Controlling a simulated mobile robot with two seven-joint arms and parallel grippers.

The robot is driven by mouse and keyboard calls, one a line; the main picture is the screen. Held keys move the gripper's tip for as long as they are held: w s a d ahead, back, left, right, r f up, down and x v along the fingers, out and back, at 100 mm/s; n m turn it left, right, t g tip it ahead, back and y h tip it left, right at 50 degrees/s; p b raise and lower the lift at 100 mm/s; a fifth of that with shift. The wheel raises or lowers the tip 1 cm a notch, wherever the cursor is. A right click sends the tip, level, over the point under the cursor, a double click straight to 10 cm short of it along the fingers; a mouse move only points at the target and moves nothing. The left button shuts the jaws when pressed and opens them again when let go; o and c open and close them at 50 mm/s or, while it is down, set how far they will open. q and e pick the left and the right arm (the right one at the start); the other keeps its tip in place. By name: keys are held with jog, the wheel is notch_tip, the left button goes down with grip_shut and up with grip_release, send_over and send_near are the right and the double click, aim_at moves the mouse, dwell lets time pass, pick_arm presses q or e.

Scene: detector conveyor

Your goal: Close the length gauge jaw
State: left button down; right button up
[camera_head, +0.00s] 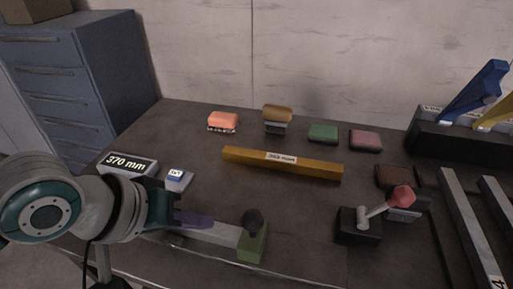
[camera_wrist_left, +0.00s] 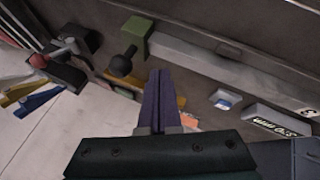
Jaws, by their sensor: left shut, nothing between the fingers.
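The length gauge has a grey rail (camera_head: 215,233) along the near side of the bench. Its green jaw (camera_head: 251,246) with a black round knob (camera_head: 252,220) sits at the rail's right end. In the left wrist view the green jaw (camera_wrist_left: 137,37) and knob (camera_wrist_left: 122,65) are just beyond my fingertips. My left gripper (camera_head: 208,221) has purple fingers, shut and empty. It is left of the knob, above the rail, apart from the jaw. It also shows in the left wrist view (camera_wrist_left: 158,76). A display (camera_head: 128,164) reads 370 mm. My right gripper is not in view.
A labelled yellow bar (camera_head: 282,163) lies behind the gauge. A blue-topped button block (camera_head: 178,180) is beside the display. A red-knobbed lever (camera_head: 402,196) stands right. Small orange (camera_head: 223,121), green (camera_head: 323,133) and red (camera_head: 365,140) blocks line the back.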

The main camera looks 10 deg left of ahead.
aim_at(253, 231)
pick_arm(q)
jog(key=d, duration=0.2)
jog(key=w+d, duration=0.1)
jog(key=shift+w+d+p, duration=0.2)
jog(key=shift+d+p, duration=0.15)
jog(key=shift+p, duration=0.05)
jog(key=d+p, duration=0.1)
jog(key=d, duration=0.7)
jog(key=shift+s+d, duration=0.2)
jog(key=shift+d, duration=0.15)
